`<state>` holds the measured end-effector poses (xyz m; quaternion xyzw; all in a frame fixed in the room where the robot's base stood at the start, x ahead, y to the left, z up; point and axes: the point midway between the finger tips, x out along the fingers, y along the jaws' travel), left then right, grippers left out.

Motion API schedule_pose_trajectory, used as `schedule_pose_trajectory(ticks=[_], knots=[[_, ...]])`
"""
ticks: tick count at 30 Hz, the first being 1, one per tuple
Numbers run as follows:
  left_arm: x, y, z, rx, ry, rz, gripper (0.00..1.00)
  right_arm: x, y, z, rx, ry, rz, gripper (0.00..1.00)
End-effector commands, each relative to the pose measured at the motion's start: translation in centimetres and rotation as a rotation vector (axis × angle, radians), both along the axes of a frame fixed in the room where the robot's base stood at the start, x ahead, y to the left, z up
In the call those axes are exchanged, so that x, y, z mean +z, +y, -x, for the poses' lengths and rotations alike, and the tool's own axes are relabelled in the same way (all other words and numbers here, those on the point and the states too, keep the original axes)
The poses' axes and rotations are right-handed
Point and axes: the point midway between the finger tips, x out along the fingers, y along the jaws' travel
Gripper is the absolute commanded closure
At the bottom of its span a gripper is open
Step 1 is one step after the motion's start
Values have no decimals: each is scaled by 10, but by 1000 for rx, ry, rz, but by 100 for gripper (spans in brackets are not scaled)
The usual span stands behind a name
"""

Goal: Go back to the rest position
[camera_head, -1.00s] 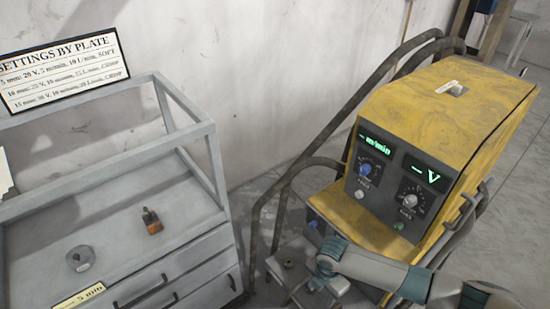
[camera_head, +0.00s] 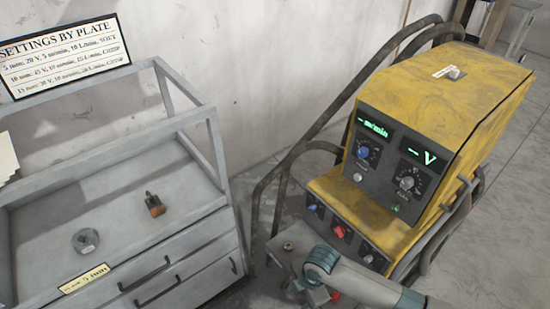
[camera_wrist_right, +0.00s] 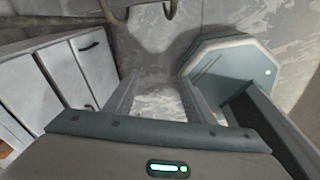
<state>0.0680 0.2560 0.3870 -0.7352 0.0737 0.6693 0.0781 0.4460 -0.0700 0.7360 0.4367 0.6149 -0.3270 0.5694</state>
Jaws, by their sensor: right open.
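My right arm comes in at the lower right of the head view. Its wrist is below the front of the yellow welding machine (camera_head: 440,100), and the gripper end is partly hidden at the bottom edge, close to a grey surface with small fittings (camera_head: 287,246). In the right wrist view my right gripper (camera_wrist_right: 160,88) has its two fingers apart with nothing between them, only bare grey floor or wall behind. I cannot see my left gripper.
A grey cabinet (camera_head: 130,250) with drawers stands at the left, with a round metal piece (camera_head: 86,240) and a small orange-brown item (camera_head: 154,205) on top. A settings sign (camera_head: 62,55) hangs behind. Dark bent tubes (camera_head: 262,210) stand beside the machine.

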Motion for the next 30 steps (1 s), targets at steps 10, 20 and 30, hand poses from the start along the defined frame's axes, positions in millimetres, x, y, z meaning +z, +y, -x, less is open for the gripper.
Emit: schedule_pose_trajectory(ticks=[10,20,30], knots=[[0,0,1,0,1,0,68,39,36,56,-462,25,-192,50],[0,0,1,0,2,0,68,75,-19,100,-1071,45,-277,50],[0,0,1,0,1,0,68,94,-96,144,-1519,19,-255,50]])
